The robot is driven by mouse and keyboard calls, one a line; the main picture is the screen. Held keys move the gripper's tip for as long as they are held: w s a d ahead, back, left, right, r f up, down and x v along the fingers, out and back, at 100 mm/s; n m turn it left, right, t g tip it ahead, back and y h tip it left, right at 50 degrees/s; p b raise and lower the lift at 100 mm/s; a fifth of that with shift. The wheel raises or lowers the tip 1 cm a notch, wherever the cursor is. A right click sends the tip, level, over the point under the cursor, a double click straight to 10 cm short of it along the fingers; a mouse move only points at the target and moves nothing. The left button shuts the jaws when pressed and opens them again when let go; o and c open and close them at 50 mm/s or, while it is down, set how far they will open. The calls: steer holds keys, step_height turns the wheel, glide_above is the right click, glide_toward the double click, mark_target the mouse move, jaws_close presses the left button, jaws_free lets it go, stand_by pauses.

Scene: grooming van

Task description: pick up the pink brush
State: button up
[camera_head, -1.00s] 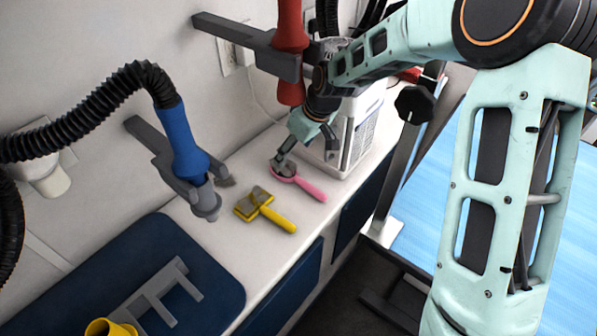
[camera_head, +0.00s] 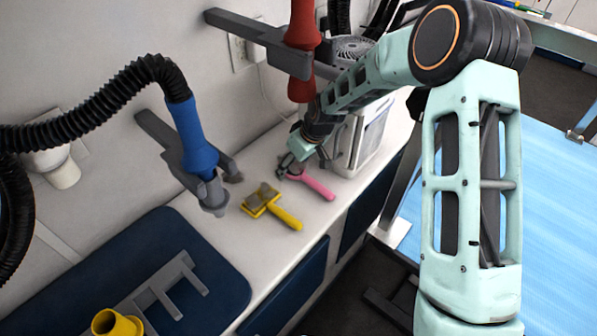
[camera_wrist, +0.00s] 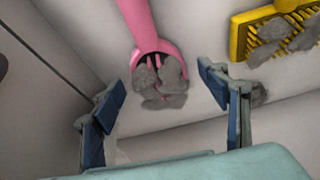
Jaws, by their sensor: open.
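The pink brush (camera_head: 318,185) lies on the white counter, its handle pointing to the lower right in the head view. In the wrist view the pink brush (camera_wrist: 139,24) has a ring-shaped head clogged with grey fur. My gripper (camera_head: 287,168) is over the head end of the brush. In the wrist view my gripper (camera_wrist: 160,80) is open, with one blue-padded finger on each side of the brush head and nothing held. The head view partly hides the brush head behind the gripper.
A yellow brush (camera_head: 283,217) with grey fur lies left of the pink one. A white box-like unit (camera_head: 365,135) stands close on the right. A blue dryer nozzle (camera_head: 192,140) hangs at left. A blue mat (camera_head: 215,262) lies at the counter's near end.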

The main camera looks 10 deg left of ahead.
steer(key=shift+c, duration=0.3)
steer(key=c, duration=1.2)
steer(key=shift+r, duration=0.1)
steer(key=shift+c, duration=0.2)
